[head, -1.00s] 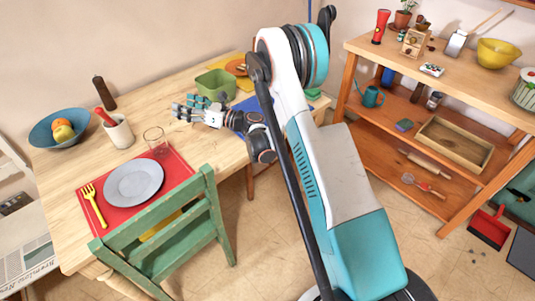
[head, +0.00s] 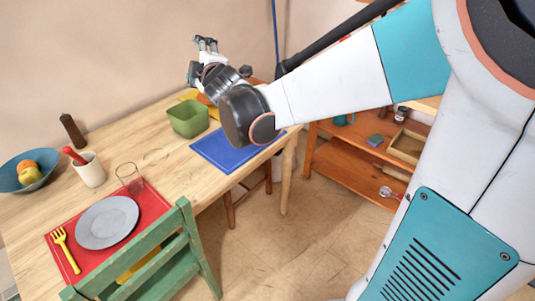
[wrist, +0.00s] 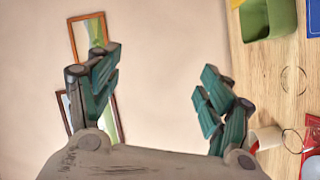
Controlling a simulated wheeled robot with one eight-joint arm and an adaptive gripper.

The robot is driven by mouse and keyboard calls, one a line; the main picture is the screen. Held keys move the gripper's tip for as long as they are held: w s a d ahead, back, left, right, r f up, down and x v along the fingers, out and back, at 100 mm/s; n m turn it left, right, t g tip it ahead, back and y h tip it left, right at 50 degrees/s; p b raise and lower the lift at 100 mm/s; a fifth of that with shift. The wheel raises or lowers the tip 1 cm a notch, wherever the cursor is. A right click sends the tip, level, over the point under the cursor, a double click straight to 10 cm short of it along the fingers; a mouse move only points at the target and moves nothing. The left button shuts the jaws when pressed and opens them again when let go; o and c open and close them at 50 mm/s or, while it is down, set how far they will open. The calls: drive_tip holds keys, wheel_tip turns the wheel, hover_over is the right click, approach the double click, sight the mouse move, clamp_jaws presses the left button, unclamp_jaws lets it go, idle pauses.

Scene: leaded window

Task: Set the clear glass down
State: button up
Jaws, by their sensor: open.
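The clear glass (head: 129,180) stands upright on the wooden table at the top edge of the red placemat (head: 154,204), beside the grey plate (head: 107,222). The glass also shows at the lower right of the wrist view (wrist: 293,141). My gripper (head: 204,43) is raised above the far part of the table, well apart from the glass. In the wrist view my gripper (wrist: 160,75) has its fingers spread wide with nothing between them.
A white cup (head: 90,172) with a red-handled item stands left of the glass. A green bin (head: 188,119) and blue placemat (head: 222,150) lie to the right. A faint ring marks the table (head: 155,155). A green chair (head: 160,262) stands at the front.

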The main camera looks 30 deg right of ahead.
drive_tip(key=s+a+f+m+g, duration=0.1)
drive_tip(key=s+f+m+g, duration=0.2)
drive_tip(key=s, duration=0.8)
drive_tip(key=s+a+f+m+g+y, duration=0.1)
drive_tip(key=s+f+m, duration=0.4)
drive_tip(key=s, duration=0.6)
drive_tip(key=s+a+f+m+g+y, duration=0.1)
drive_tip(key=s+a+f+m+g, duration=0.2)
drive_tip(key=s, duration=0.8)
wheel_tip(320, 180, down, 4)
drive_tip(key=m+g, duration=0.1)
drive_tip(key=g, duration=0.1)
drive_tip(key=shift+s+a+r+m+g, duration=0.15)
drive_tip(key=shift+r+m+g, duration=0.05)
drive_tip(key=shift+m+g, duration=0.1)
